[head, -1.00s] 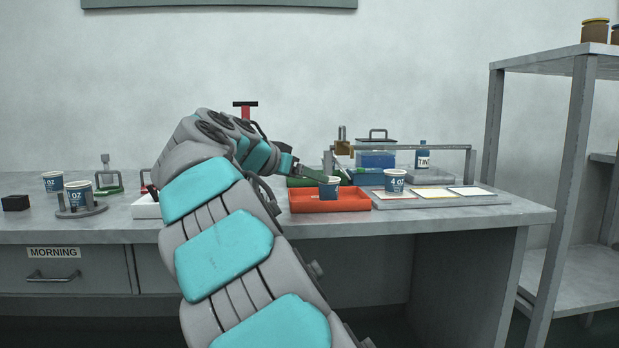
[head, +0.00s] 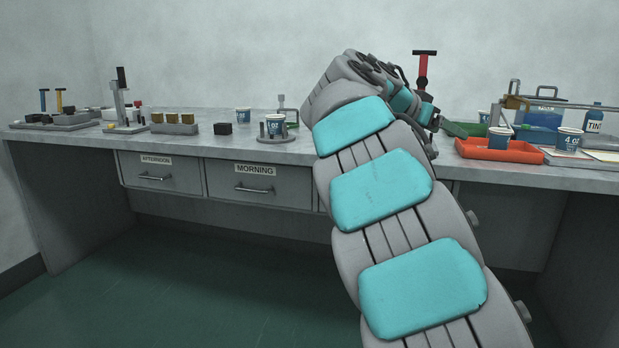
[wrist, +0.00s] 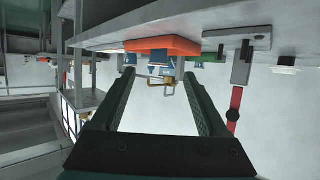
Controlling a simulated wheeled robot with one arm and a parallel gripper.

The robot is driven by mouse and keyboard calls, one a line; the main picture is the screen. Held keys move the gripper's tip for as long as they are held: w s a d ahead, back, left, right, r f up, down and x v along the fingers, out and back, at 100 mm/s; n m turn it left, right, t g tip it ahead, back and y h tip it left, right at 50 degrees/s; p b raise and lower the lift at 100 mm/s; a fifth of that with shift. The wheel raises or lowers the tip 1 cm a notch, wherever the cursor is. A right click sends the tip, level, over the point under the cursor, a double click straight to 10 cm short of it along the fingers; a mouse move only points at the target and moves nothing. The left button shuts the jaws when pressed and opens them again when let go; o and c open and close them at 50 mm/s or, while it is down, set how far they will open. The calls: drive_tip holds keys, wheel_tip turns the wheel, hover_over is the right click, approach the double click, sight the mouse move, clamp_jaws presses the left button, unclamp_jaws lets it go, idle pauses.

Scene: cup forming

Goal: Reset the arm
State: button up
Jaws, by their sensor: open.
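My arm stretches up from the bottom of the head view, over the bench. My gripper (head: 456,130) is at its end, beside the orange tray (head: 497,150), and is partly hidden by the wrist. In the wrist view, which looks upside down, my gripper (wrist: 159,75) has its two dark green fingers spread apart with nothing held between them. The orange tray also shows beyond the fingertips in that view (wrist: 165,44), with blue-and-white cups by it.
A cup marked 4 OZ (head: 570,140) stands right of the tray. Another cup (head: 275,125) stands on a round grey holder left of my arm. Open floor (head: 190,270) lies below.

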drive_tip(key=s+d+f+n+g+y+p, duration=0.1)
drive_tip(key=s+f+n+g+y+p, duration=0.1)
drive_tip(key=s+f, duration=0.55)
drive_tip(key=s+d+f+n+g+y+p, duration=0.25)
drive_tip(key=s+f, duration=0.25)
drive_tip(key=s, duration=0.6)
drive_tip(key=s+a+f+n+g+y+p, duration=0.1)
drive_tip(key=s+a+f+n+y, duration=0.1)
drive_tip(key=s+a+f, duration=0.3)
drive_tip(key=s+a+f+n+g+y+p, duration=0.1)
drive_tip(key=s+a+f, duration=0.4)
drive_tip(key=s, duration=0.7)
drive_tip(key=s+a+f+n+g+y, duration=0.1)
drive_tip(key=s+a+f+n+y, duration=0.3)
drive_tip(key=s+f, duration=0.3)
drive_tip(key=shift+s+a+f+g+p, duration=0.15)
drive_tip(key=shift+s+a+g+p, duration=0.25)
drive_tip(key=shift+s+a, duration=0.55)
drive_tip(key=shift+s+d+n, duration=0.1)
drive_tip(key=shift+d+n, duration=0.05)
drive_tip(key=shift+n, duration=0.1)
